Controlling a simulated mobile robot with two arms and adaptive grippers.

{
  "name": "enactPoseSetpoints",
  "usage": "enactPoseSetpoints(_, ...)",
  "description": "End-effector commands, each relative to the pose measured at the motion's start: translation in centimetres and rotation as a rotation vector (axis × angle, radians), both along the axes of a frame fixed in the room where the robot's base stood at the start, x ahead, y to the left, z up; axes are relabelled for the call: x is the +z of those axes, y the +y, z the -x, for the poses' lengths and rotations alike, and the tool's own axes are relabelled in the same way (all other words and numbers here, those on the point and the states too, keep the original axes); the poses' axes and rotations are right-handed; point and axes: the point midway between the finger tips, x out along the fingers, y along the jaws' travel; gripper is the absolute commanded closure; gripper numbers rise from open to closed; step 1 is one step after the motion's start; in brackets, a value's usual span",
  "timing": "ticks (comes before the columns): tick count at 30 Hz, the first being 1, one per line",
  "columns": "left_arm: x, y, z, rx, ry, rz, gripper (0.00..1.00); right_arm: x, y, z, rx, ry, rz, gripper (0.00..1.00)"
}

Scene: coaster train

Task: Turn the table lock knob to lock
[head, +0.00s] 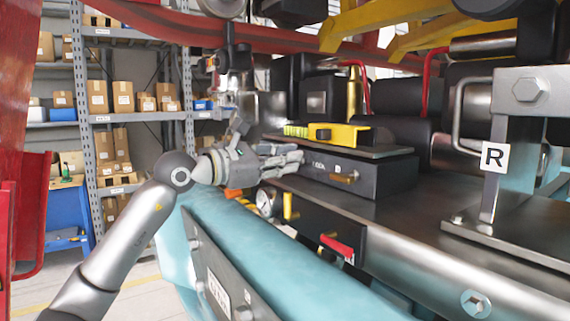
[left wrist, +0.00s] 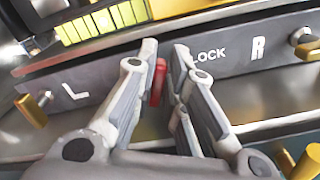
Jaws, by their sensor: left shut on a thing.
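The table lock knob (left wrist: 158,82) is a small red knob in the left wrist view, on the front of a dark panel, left of the word LOCK. My left gripper (left wrist: 165,50) has its two fingers on either side of it and is shut on it. The fingers hide part of the knob and lettering. In the head view my left gripper (head: 292,158) reaches the left part of the dark box (head: 375,177) front; the red knob is hidden there. My right gripper is not in view.
Brass knobs stand by the L (left wrist: 32,108) and the R (left wrist: 308,46). A yellow level (head: 345,134) lies on top of the box. Below are a gauge (head: 265,203), a yellow handle (head: 290,207) and a red handle (head: 337,246). Dark machinery stands behind.

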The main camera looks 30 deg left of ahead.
Motion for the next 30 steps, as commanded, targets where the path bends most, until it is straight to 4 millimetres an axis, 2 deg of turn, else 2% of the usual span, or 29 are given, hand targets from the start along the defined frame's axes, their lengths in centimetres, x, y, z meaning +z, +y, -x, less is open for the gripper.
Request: enactPoseSetpoints(30,-1.0,-0.6,0.2,0.001,-0.351,-0.854,1.0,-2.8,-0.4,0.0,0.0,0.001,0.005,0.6)
